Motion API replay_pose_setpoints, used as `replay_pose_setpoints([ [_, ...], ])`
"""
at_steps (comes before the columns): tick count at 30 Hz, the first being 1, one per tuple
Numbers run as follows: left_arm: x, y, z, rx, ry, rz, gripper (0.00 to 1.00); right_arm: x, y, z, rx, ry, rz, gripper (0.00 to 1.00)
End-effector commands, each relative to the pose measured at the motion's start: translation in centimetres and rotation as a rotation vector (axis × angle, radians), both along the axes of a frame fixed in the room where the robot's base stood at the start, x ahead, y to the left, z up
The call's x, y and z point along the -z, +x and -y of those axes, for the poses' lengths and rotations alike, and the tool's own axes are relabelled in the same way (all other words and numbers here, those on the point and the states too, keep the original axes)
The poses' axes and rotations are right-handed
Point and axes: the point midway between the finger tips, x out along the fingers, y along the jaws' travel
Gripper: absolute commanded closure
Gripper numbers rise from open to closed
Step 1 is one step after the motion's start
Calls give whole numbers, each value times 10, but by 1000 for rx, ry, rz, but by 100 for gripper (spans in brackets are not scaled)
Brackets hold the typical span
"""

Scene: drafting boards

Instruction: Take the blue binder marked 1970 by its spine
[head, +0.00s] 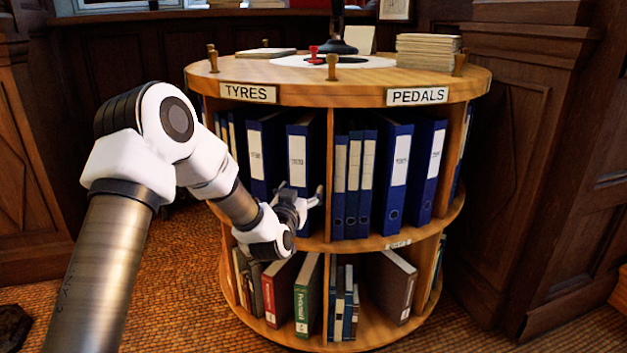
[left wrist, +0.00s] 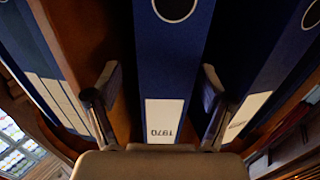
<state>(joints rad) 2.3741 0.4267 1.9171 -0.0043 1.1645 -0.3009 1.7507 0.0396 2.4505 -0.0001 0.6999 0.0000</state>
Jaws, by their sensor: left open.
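The blue binder marked 1970 (head: 299,140) stands upright in the upper tier under the TYRES sign, just left of a wooden divider. In the left wrist view its blue spine (left wrist: 178,60) fills the middle, its white label upside down and reading 1970. My left gripper (head: 304,200) is open in front of the lower part of this spine. In the left wrist view the fingers of my left gripper (left wrist: 158,80) stand one on each side of the spine, with gaps beside it. My right gripper is not in view.
A neighbouring blue binder (head: 262,155) stands to the left; it is close to one finger in the wrist view (left wrist: 262,70). The wooden divider (head: 330,170) is on the right, with several blue binders beyond it. A paper stack (head: 428,52) lies on top.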

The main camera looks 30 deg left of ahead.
Motion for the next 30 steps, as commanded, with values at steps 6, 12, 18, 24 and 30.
replay_pose_setpoints([
  [6,-1,34,-16,0,1,0,19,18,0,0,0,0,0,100],
  [12,-3,47,-19,1,-1,-4,19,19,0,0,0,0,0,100],
  [18,-3,46,-19,1,-1,-4,47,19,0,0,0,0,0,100],
  [24,-3,46,-19,2,-1,-5,100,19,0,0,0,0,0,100],
  [30,-4,46,-19,1,-1,-2,100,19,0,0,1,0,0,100],
])
